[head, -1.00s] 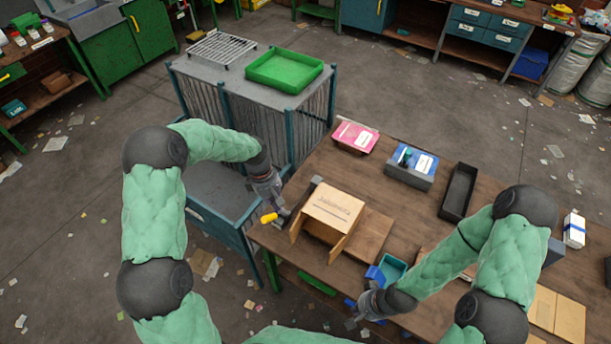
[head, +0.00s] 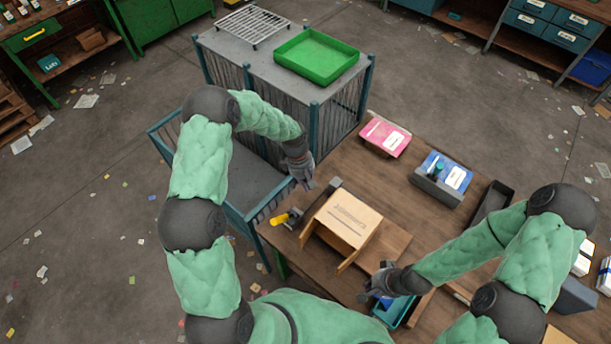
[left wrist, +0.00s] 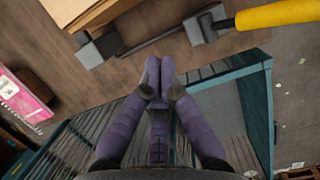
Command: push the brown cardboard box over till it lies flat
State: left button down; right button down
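The brown cardboard box (head: 348,218) stands on the wooden table with its open side and flaps facing me. A corner of it shows at the top left of the left wrist view (left wrist: 80,8). My left gripper (head: 304,180) is behind and left of the box, apart from it, near the table's left edge. In the left wrist view its two purple fingers (left wrist: 160,78) meet at the tips with nothing between them. My right gripper (head: 374,284) is in front of the box, above a blue tray; its fingers are too small to read.
A pink box (head: 385,138), a blue-grey box (head: 441,180) and a dark tray (head: 492,204) are behind and right. A barred cage with a green tray (head: 317,58) stands behind left.

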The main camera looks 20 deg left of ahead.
pick_arm(q)
jog(key=d+f, duration=0.1)
jog(key=s+d+f+p, duration=0.1)
jog(key=d, duration=0.1)
jog(key=s+d+f, duration=0.1)
jog(key=shift+d+f, duration=0.15)
jog(key=shift+d, duration=0.1)
jog(key=shift+w, duration=0.1)
